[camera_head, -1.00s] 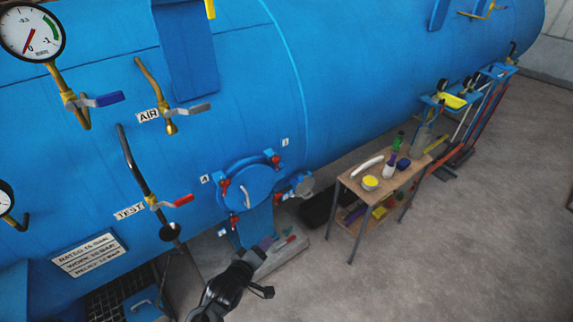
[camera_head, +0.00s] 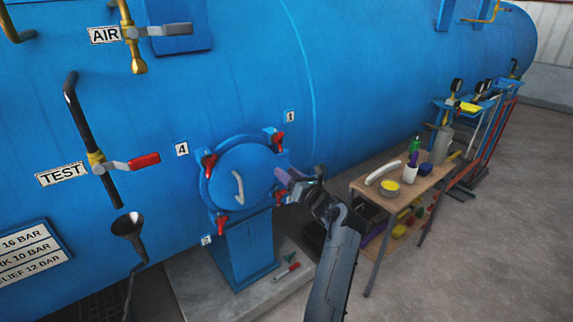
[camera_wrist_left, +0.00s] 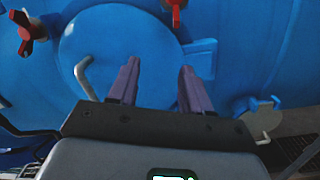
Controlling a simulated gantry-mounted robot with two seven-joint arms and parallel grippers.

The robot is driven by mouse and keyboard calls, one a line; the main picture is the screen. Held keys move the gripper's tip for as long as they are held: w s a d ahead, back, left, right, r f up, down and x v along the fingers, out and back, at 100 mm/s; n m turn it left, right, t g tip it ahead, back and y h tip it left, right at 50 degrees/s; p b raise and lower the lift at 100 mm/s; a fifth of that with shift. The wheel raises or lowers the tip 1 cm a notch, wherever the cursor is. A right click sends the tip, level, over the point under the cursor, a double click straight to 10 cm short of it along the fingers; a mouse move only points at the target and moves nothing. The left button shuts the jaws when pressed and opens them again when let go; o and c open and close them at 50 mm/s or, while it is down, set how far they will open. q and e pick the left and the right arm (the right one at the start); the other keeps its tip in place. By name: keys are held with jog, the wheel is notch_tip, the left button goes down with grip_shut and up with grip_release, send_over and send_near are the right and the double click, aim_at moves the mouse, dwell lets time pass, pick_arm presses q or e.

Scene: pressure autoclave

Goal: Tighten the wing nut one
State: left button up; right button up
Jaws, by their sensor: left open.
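Wing nut one (camera_head: 279,140) is a red wing nut at the upper right of the round blue hatch (camera_head: 232,180), below label 1 (camera_head: 290,116). My left gripper (camera_head: 282,187) is at the hatch's right edge, below wing nut one and apart from it. In the left wrist view, its purple fingers (camera_wrist_left: 157,85) are spread with nothing between them. A red wing nut (camera_wrist_left: 175,10), probably wing nut one, shows beyond them at the top edge, partly cut off. My right gripper is out of view.
Other red wing nuts sit at the hatch's upper left (camera_head: 210,164) and lower left (camera_head: 222,225). A bent handle (camera_head: 238,187) stands out from the hatch. A wooden table (camera_head: 408,190) with bottles stands right of my left arm.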

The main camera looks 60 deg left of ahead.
pick_arm(q)
notch_tip(320, 180, up, 2)
jog(key=w+d+r+n+b, duration=0.1)
jog(key=w+n+b, duration=0.1)
jog(key=b, duration=0.3)
send_near(279, 141)
jog(key=shift+n+h, duration=0.4)
jog(key=a, duration=1)
jog(key=shift+s+a+r, duration=0.2)
jog(key=shift+s+r, duration=0.1)
jog(key=shift+r, duration=0.1)
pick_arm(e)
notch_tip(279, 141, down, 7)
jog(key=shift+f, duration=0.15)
pick_arm(q)
jog(key=shift+c, duration=0.5)
grip_shut()
